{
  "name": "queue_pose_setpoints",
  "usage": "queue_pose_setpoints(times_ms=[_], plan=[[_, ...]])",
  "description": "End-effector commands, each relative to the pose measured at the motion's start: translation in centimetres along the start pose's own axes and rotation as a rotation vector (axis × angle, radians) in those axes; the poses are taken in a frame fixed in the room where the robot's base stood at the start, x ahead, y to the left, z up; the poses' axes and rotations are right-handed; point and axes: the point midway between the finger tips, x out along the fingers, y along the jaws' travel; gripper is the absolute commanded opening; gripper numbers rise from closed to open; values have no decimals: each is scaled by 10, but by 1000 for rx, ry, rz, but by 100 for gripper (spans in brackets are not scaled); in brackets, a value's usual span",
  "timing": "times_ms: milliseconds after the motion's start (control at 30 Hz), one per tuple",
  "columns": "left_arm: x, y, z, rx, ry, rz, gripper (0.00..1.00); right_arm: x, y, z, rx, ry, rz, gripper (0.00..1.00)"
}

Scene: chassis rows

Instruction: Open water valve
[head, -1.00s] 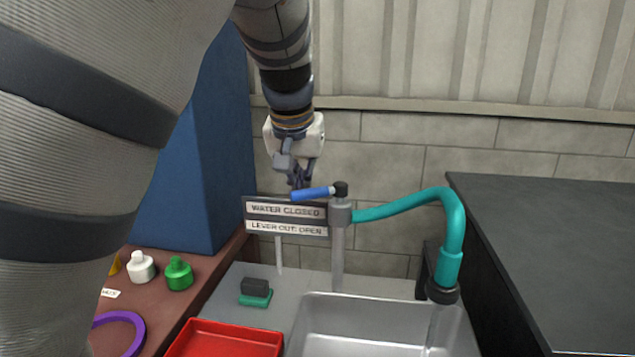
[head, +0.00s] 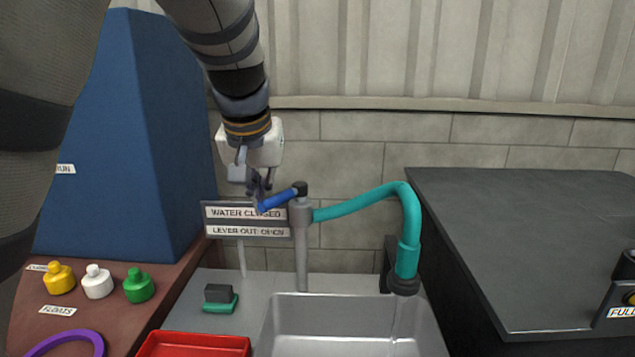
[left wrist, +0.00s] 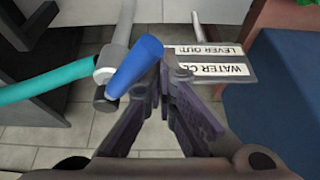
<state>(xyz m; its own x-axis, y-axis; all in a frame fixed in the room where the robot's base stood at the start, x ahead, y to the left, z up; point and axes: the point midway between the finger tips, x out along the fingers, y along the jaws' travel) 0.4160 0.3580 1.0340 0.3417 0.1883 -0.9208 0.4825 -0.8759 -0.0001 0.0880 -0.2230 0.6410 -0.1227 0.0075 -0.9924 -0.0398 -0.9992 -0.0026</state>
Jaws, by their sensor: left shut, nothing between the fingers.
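The blue valve lever (head: 276,201) sits on top of a grey post (head: 301,245) and points left and toward me. It also shows in the left wrist view (left wrist: 135,65). My left gripper (head: 262,192) is shut and empty, its fingers at the wall side of the lever's free end. In the left wrist view the fingertips (left wrist: 166,75) are right beside the lever and seem to touch it. A teal hose spout (head: 411,225) curves from the post over the sink. A faint pale streak shows below its mouth; I cannot tell if it is water. My right gripper is not in view.
A sign (head: 247,219) reading "WATER CLOSED / LEVER OUT: OPEN" stands behind the lever. A blue block (head: 130,130) rises at left, a dark counter (head: 530,240) at right.

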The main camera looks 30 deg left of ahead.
Motion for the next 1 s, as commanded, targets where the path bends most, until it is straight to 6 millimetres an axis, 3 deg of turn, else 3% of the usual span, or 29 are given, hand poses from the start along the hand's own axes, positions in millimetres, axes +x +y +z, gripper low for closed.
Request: queue_pose_setpoints(times_ms=[433,1000], plan=[[-4,4,3,0,1,1,0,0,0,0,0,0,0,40],[-65,4,-23,1,3,1,0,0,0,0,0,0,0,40]])
